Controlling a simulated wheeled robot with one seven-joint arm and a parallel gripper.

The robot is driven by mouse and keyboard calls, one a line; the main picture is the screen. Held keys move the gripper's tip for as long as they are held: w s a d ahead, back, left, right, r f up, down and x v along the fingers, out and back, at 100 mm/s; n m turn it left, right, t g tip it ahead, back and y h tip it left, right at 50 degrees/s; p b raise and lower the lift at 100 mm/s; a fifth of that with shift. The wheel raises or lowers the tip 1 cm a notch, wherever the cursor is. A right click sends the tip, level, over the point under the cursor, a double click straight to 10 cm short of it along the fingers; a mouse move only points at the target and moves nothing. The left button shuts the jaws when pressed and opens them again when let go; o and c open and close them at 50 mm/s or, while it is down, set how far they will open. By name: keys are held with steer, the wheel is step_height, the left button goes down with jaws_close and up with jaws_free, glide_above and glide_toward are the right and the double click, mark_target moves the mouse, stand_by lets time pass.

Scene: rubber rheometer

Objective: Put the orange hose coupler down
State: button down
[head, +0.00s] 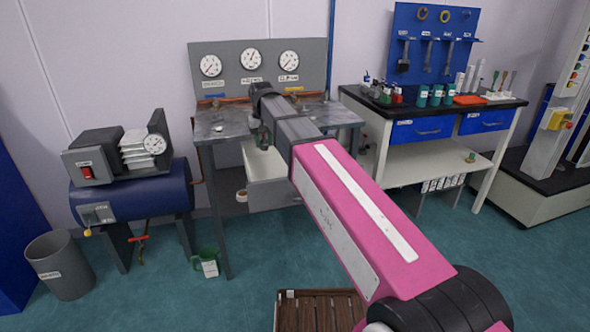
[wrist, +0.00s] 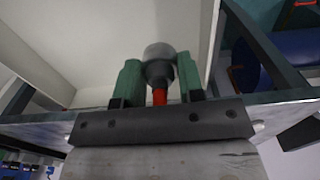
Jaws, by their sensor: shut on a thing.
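The orange hose coupler (wrist: 160,97) shows in the wrist view between the green fingers of my gripper (wrist: 158,82). Its grey, rounded end points away from the wrist, and a short orange part shows nearer the wrist. My gripper is shut on it. In the head view my gripper (head: 264,138) is at the front of the grey workbench (head: 222,128), just above the open pale drawer (head: 272,192). My arm hides much of the bench there, and I cannot make out the coupler in this view.
A gauge panel (head: 258,66) stands at the back of the bench. A small white item (head: 218,128) lies on the bench top's left side. A blue compressor (head: 135,198) stands left, with a grey bin (head: 60,265).

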steer(key=d+f, duration=0.2)
steer(key=d, duration=0.1)
steer(key=w+d+f, duration=0.1)
steer(key=d+f, duration=0.1)
steer(key=d, duration=0.2)
steer(key=w+d+f, duration=0.1)
steer(key=d+f, duration=0.1)
steer(key=d, duration=0.1)
steer(key=shift+w+d+f, duration=0.2)
steer(key=shift+f, duration=2.05)
steer(key=c, duration=0.7)
jaws_free()
steer(key=shift+f, duration=0.1)
steer(key=shift+c, duration=0.2)
step_height(320, 180, up, 12)
steer(key=shift+d, duration=0.1)
